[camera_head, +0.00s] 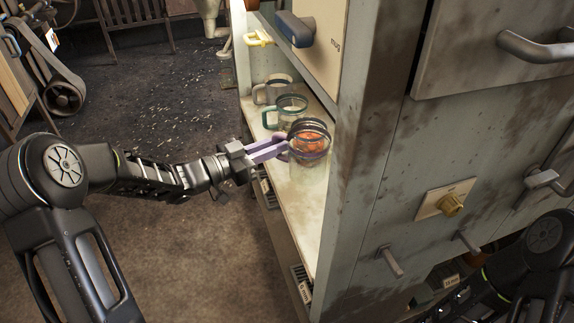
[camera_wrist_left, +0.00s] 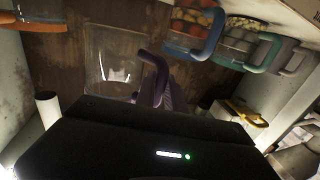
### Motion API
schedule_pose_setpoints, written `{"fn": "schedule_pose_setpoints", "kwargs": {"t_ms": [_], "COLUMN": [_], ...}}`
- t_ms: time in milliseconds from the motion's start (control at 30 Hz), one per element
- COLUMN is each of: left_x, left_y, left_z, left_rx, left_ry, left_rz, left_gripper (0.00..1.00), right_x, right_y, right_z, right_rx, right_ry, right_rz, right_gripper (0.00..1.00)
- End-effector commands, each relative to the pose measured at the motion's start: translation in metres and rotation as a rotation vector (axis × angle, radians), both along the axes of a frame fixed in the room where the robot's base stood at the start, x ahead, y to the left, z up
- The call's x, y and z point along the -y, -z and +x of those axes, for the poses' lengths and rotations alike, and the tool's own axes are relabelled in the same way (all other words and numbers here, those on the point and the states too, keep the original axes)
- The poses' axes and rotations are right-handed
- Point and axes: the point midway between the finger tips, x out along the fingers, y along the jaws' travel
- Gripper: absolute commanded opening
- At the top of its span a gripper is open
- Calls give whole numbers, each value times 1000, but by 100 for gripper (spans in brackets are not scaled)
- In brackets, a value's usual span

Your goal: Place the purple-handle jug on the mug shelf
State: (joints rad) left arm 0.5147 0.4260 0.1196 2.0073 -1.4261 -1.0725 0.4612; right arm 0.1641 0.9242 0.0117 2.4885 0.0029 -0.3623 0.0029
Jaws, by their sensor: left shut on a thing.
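The purple-handle jug (camera_head: 308,176) is clear and looks empty. It is over or on the pale mug shelf (camera_head: 300,235) inside the open cabinet; I cannot tell whether its base touches. My left gripper (camera_head: 280,149) is shut on its purple handle from the left. The left wrist view shows the purple handle (camera_wrist_left: 152,72) and the clear jug body (camera_wrist_left: 105,58), with the fingers partly hidden by the wrist. My right gripper is outside the views; only my right arm shows at lower right.
Behind the jug stand a jug with orange contents (camera_head: 311,133) and blue handle (camera_wrist_left: 205,45), a teal-handle jug (camera_head: 291,103) and a grey-handle jug (camera_head: 272,91). The cabinet's side wall (camera_head: 350,150) is close on the right. The shelf's near part is clear.

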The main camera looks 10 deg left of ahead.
Motion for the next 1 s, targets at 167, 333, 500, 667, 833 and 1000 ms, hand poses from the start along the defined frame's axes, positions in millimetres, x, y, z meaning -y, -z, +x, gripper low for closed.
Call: {"fn": "schedule_pose_setpoints", "kwargs": {"t_ms": [167, 333, 500, 667, 833, 1000], "left_x": [0, 0, 0, 0, 0, 0], "left_y": [34, 37, 37, 53, 74, 74], "left_z": [0, 0, 0, 0, 0, 0], "left_rx": [-2, 2, 1, -1, 1, 2], "left_ry": [0, 0, 0, 0, 0, 0], "left_rz": [-2, -1, 0, -3, -2, -1], "left_gripper": [0, 0, 0, 0, 0, 0], "right_x": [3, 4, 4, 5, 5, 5], "right_y": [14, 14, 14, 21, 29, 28], "right_z": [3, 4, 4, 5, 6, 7], "right_rx": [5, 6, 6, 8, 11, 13], "right_ry": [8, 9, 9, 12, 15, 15], "right_rz": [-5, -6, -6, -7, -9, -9], "right_gripper": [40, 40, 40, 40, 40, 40]}}
